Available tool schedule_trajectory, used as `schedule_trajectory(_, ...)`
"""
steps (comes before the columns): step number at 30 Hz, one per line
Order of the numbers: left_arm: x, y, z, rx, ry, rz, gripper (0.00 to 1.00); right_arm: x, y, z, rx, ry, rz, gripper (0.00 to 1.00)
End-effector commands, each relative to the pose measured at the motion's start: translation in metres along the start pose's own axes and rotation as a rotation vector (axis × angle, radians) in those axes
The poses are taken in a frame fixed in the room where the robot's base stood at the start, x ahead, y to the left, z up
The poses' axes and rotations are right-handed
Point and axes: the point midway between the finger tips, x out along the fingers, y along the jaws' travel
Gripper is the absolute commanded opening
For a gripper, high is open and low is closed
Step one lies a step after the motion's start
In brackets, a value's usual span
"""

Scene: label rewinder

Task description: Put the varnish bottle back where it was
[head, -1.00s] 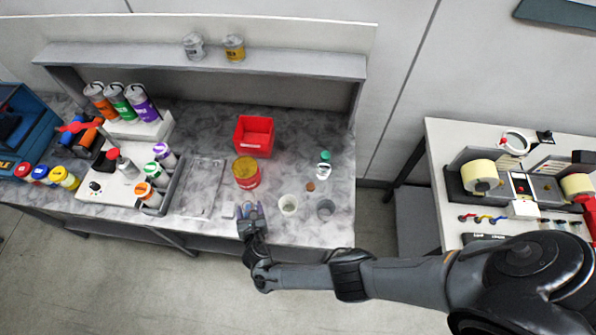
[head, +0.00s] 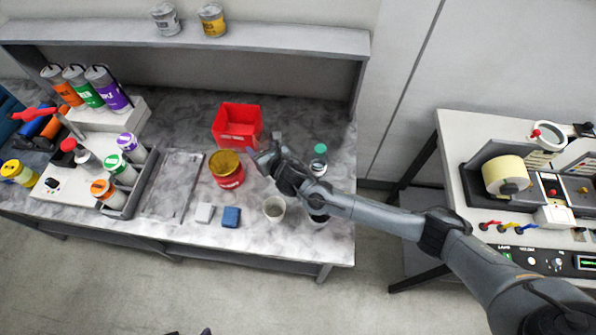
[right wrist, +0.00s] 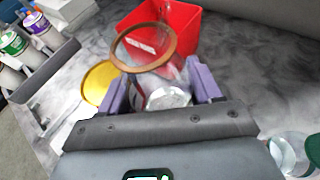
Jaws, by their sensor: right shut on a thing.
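My right gripper (head: 258,161) is above the bench, just right of the red can with the yellow lid (head: 227,169). In the right wrist view its purple fingers (right wrist: 162,92) are shut on a clear vessel (right wrist: 170,95) with a brown ring-shaped rim, tilted toward the red bin (right wrist: 182,30). The arm mostly hides this vessel in the head view. A clear bottle with a green cap (head: 320,160) stands on the bench right of the gripper, and its cap also shows in the right wrist view (right wrist: 313,150). I read no varnish label on either. My left gripper is out of view.
A red bin (head: 237,125) stands behind the can. A pale cup (head: 274,208), a blue block (head: 231,217) and a grey block (head: 205,212) are near the front edge. A grey tray (head: 172,184) and bottle rack lie left. Bare bench shows behind the gripper.

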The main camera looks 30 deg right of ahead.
Motion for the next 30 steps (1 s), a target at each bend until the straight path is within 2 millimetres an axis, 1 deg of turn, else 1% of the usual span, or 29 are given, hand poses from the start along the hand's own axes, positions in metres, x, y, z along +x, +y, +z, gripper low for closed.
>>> schedule_trajectory(1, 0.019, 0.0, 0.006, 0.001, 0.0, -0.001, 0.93, 0.005, -0.009, -0.005, -0.003, -0.004, 0.004, 0.29)
schedule_trajectory(3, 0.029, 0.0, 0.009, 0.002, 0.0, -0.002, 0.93, 0.007, -0.02, -0.001, -0.002, -0.003, 0.001, 0.29)
schedule_trajectory(6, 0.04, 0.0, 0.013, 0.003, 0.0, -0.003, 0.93, 0.011, -0.036, 0.001, 0.003, -0.002, -0.01, 0.29)
schedule_trajectory(10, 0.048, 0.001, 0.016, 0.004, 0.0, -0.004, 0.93, 0.016, -0.048, -0.002, 0.01, 0.0, -0.021, 0.29)
schedule_trajectory(14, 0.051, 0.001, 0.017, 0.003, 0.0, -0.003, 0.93, 0.021, -0.051, -0.01, 0.013, 0.003, -0.023, 0.29)
schedule_trajectory(21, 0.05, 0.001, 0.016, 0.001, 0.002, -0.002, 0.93, 0.035, -0.05, -0.043, 0.013, 0.004, -0.023, 0.29)
schedule_trajectory(24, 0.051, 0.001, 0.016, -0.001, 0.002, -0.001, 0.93, 0.039, -0.05, -0.053, 0.012, 0.002, -0.023, 0.29)
schedule_trajectory(30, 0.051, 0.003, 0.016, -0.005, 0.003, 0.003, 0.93, 0.044, -0.05, -0.063, 0.013, 0.002, -0.023, 0.29)
